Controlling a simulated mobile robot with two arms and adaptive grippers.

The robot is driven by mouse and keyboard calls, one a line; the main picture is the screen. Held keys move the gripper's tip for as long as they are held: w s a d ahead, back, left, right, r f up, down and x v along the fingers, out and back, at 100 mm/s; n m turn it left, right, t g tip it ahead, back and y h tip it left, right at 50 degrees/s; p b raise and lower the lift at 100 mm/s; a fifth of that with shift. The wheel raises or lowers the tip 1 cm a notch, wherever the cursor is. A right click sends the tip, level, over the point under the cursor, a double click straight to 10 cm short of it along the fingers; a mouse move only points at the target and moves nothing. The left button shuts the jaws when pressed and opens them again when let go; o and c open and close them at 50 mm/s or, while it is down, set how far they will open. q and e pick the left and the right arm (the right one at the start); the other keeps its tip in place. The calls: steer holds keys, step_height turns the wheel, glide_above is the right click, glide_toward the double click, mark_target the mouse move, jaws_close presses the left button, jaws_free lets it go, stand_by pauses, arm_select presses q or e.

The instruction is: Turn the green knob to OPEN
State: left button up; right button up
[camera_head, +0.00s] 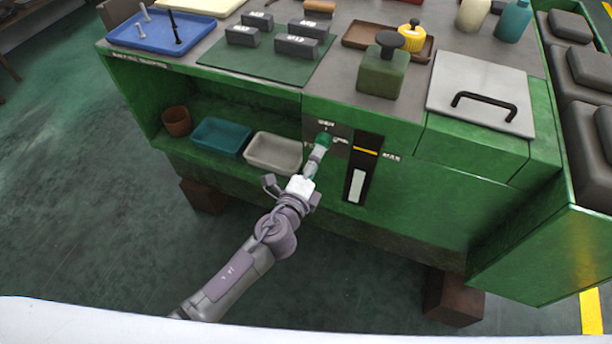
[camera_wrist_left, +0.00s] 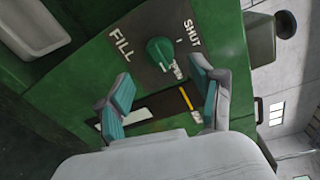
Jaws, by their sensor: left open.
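The green knob (camera_head: 324,138) sits on a dark plate on the front of the green machine. In the left wrist view the round knob (camera_wrist_left: 160,49) shows with the words FILL and SHUT on the plate (camera_wrist_left: 150,22). White marks show at its lower right, too small to read. My left gripper (camera_head: 317,158) is in front of the knob in the head view, covering part of the plate. In the left wrist view its two teal-padded fingers (camera_wrist_left: 162,72) are spread apart, with the knob beyond and between their tips. Contact cannot be told. My right gripper is not in view.
A dark slot with a yellow line and white strip (camera_head: 357,186) lies right of the knob. A grey tray (camera_head: 275,152) and a teal tray (camera_head: 220,137) sit on the shelf at left. A lid with a black handle (camera_head: 484,105) is on top at right.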

arm_select(q)
steer(key=v, duration=0.6)
steer(key=shift+s, duration=0.3)
steer(key=s+a+f+n+g+y+p, duration=0.15)
steer(key=s+a+f+n+g, duration=0.35)
steer(key=f, duration=1)
steer(key=s+a+f+n+g+y, duration=0.3)
steer(key=s+a+f+n, duration=0.3)
steer(key=f, duration=1)
steer(key=s+a+f+n+g, duration=0.2)
steer(key=s+f, duration=0.3)
steer(key=s, duration=0.5)
steer(key=s+a+f+n+g, duration=0.3)
steer(key=s+a+f+n, duration=0.1)
steer(key=s, duration=0.6)
steer(key=s+a+f+n+g, duration=0.2)
steer(key=s+a+f+n, duration=0.1)
steer(key=s, duration=0.7)
step_height(320, 180, down, 3)
steer(key=shift+r+n+y, duration=0.2)
steer(key=shift+n+y, duration=0.25)
steer(key=shift+n, duration=0.35)
